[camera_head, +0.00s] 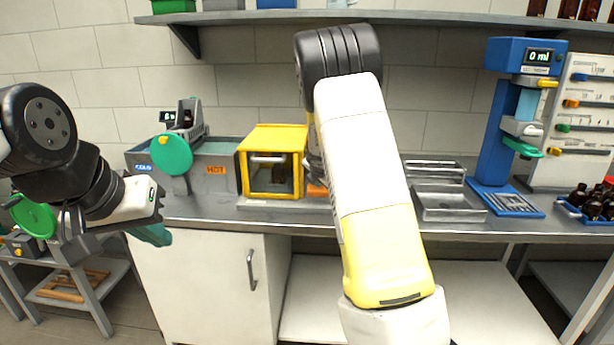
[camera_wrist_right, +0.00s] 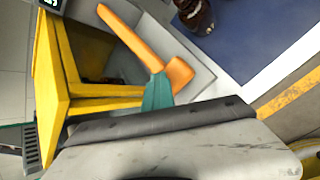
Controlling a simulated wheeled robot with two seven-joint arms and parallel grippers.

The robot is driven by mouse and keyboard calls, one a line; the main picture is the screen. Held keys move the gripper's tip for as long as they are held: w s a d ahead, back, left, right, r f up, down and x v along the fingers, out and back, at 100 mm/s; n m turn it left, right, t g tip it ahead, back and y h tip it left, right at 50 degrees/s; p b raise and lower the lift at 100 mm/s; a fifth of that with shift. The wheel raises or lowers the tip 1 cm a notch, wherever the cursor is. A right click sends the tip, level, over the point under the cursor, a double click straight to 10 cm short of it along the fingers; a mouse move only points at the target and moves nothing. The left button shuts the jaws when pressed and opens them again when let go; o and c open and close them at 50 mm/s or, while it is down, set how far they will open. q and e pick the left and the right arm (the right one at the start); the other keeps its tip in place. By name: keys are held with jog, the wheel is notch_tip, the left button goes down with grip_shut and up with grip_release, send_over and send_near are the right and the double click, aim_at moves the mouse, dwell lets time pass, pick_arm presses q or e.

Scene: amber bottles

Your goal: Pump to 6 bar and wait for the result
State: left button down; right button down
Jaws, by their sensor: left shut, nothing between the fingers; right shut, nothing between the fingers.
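A yellow box with a clear front (camera_head: 270,139) stands on the bench, left of my right arm; something dark inside is unclear. It also shows at the left of the right wrist view (camera_wrist_right: 85,92). An orange lever (camera_wrist_right: 135,38) beside it ends in an orange block; only a bit of orange (camera_head: 317,190) shows in the head view. My right gripper's teal fingertips (camera_wrist_right: 158,92) are shut and empty, close against the orange block; contact is unclear. In the head view my arm hides that gripper. My left gripper (camera_head: 152,234) is shut and empty, before the bench front.
A grey bath marked HOT (camera_head: 222,182) with a teal disc (camera_head: 171,155) stands left of the box. Metal trays (camera_head: 450,203), a blue dispenser reading 0 ml (camera_head: 497,135) and a blue crate of bottles (camera_head: 570,211) are at right. A dark bottle (camera_wrist_right: 196,14) shows in the wrist view.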

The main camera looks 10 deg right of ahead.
dwell(0.7)
jog(key=shift+d+r, duration=0.15)
jog(key=shift+r, duration=2.95)
jog(key=shift+r, duration=2.5)
